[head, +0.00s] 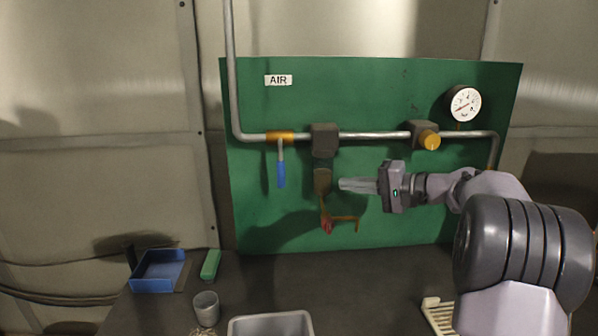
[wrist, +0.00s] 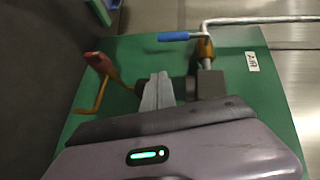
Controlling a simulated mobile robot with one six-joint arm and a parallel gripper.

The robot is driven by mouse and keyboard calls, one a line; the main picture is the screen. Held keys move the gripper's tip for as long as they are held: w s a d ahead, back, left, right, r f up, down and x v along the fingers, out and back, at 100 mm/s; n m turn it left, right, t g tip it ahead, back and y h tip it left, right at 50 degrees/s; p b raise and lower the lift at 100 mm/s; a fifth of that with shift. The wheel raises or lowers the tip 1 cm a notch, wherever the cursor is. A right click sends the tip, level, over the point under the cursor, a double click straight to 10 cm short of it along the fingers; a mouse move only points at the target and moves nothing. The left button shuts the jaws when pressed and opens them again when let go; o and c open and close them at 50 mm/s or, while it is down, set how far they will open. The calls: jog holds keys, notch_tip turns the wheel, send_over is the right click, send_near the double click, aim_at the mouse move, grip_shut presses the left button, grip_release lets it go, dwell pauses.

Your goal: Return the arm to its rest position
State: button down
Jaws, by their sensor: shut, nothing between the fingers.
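My gripper (head: 345,185) is at the end of my arm, which reaches in from the right in the head view. Its fingers point left, in front of the green panel (head: 400,90). The fingers are together with nothing between them; they also show shut in the wrist view (wrist: 157,88). Just left of the fingertips, below the pipe, is a dark filter body (head: 322,180) with a bent orange-brown tube and a red end (head: 327,226) under it. I cannot tell whether the fingertips touch it.
A pipe carries a blue-handled valve (head: 281,174), a yellow knob (head: 429,139) and a gauge (head: 463,104). On the dark bench are a blue bin (head: 136,285), a green block (head: 211,265), a grey cup (head: 206,309), a grey tray (head: 240,325) and a cream rack (head: 430,304).

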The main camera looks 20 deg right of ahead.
jog(key=s+a+f+n+g+h, duration=0.1)
jog(key=s+a+f+g+h, duration=0.15)
jog(key=s+a, duration=0.8)
jog(key=s+a+f+n+g+h, duration=0.15)
jog(key=s+a+g, duration=0.4)
jog(key=a, duration=0.85)
jog(key=s+f+n+h, duration=0.1)
jog(key=s+f, duration=0.2)
jog(key=s, duration=0.6)
jog(key=s+a+f+n+t+h, duration=0.1)
jog(key=s+f, duration=0.3)
jog(key=s, duration=0.4)
jog(key=shift+s+f+h, duration=0.25)
jog(key=shift+s+h, duration=0.1)
jog(key=shift+h, duration=0.45)
